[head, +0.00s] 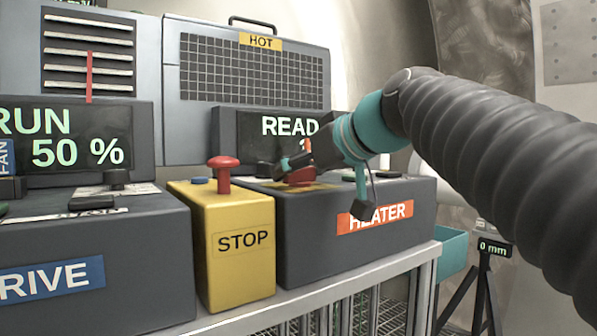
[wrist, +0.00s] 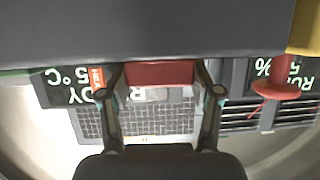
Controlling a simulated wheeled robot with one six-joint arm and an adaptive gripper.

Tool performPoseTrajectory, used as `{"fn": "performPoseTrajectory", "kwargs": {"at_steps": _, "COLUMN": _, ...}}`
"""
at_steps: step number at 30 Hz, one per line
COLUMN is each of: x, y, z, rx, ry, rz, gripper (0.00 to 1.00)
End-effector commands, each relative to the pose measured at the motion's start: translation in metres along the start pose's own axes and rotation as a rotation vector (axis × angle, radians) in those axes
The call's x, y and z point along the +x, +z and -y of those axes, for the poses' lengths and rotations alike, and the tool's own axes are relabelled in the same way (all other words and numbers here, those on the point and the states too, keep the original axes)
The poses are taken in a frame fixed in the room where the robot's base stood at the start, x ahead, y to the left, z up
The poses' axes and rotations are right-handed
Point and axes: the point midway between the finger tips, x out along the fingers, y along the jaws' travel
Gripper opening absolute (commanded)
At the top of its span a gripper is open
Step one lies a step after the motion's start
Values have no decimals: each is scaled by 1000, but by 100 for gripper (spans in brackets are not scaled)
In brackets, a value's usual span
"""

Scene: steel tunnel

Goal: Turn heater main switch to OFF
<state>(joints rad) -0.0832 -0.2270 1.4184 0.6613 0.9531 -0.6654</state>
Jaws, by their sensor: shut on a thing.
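The heater box (head: 330,245) is dark grey with an orange HEATER label (head: 375,217) on its front. A red switch handle (head: 301,177) sits on its top, partly covered by my gripper. My gripper (head: 298,163) reaches in from the right and is shut on this red handle. In the wrist view, which is upside down, the red handle (wrist: 160,74) shows between the two fingers of my gripper (wrist: 160,92). The handle's ON/OFF marks are hidden, so I cannot tell its position. The display (head: 262,128) behind reads READY and a °C value, partly covered.
A yellow STOP box (head: 240,250) with a red mushroom button (head: 223,170) stands close left of the heater box. The DRIVE box (head: 90,245) is farther left. A grey HOT unit (head: 190,110) with a mesh front stands behind. A teal bin (head: 452,250) is at right.

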Motion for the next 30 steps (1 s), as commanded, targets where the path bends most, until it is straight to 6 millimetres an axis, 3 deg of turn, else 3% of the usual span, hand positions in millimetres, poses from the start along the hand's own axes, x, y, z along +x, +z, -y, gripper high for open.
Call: {"fn": "performPoseTrajectory", "kwargs": {"at_steps": 30, "x": 0, "y": -2, "z": -1, "rx": -296, "ry": -716, "rz": -1, "gripper": 29}}
